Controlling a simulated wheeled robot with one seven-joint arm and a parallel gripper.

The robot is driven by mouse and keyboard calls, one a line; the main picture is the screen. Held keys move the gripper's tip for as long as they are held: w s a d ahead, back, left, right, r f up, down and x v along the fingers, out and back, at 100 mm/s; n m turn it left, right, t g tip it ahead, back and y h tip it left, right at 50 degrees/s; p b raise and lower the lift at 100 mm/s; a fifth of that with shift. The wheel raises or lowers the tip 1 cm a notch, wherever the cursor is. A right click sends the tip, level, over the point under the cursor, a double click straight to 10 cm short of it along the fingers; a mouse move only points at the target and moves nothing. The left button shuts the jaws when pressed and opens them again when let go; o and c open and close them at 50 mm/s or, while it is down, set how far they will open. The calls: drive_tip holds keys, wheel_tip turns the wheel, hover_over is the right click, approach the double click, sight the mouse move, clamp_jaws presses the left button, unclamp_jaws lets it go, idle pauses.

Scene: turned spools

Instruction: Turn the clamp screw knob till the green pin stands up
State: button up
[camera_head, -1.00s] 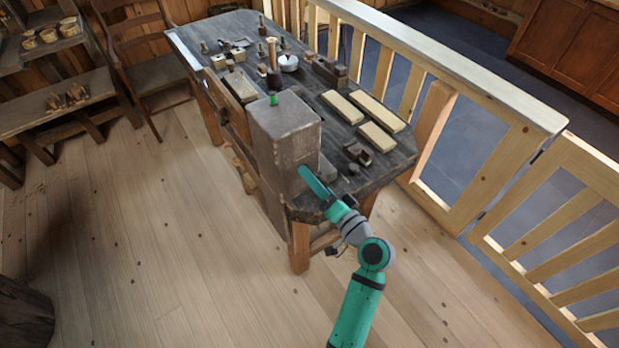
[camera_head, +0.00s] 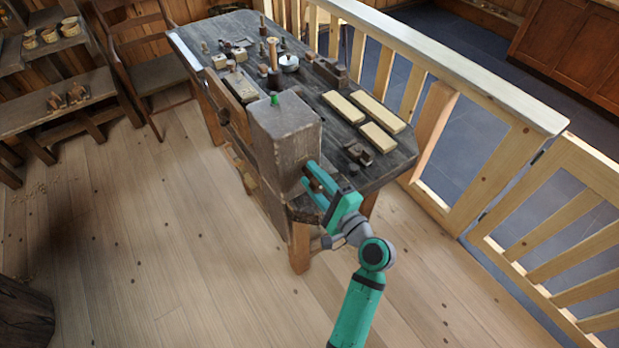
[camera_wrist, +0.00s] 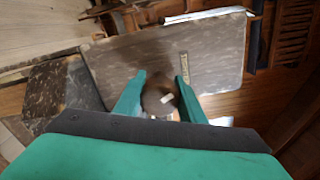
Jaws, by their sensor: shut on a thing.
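The green pin (camera_head: 275,99) shows as a short stub on top of the tall grey-brown wooden block (camera_head: 285,125) at the bench's near end. It is too small for me to judge its exact tilt. My gripper (camera_head: 312,175) is at the block's near right face, its two green fingers one above the other. In the wrist view my gripper (camera_wrist: 160,85) is shut on the round dark clamp screw knob (camera_wrist: 154,102), with a finger on each side. A pale mark shows on the knob's face. The head view shows little of the knob between the fingers.
The dark workbench (camera_head: 345,165) carries pale wooden bars (camera_head: 378,137), a small dark clamp-like piece (camera_head: 360,153) and several turned parts farther back. A wooden railing (camera_head: 450,80) runs along the right. The floor left of the bench is clear.

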drive_tip(key=shift+d+f+m, duration=0.15)
drive_tip(key=shift+d+m, duration=0.05)
drive_tip(key=shift+m, duration=0.8)
drive_tip(key=o, duration=1)
drive_tip(key=shift+o, duration=0.2)
drive_tip(key=shift+a, duration=0.1)
drive_tip(key=v, duration=1.1)
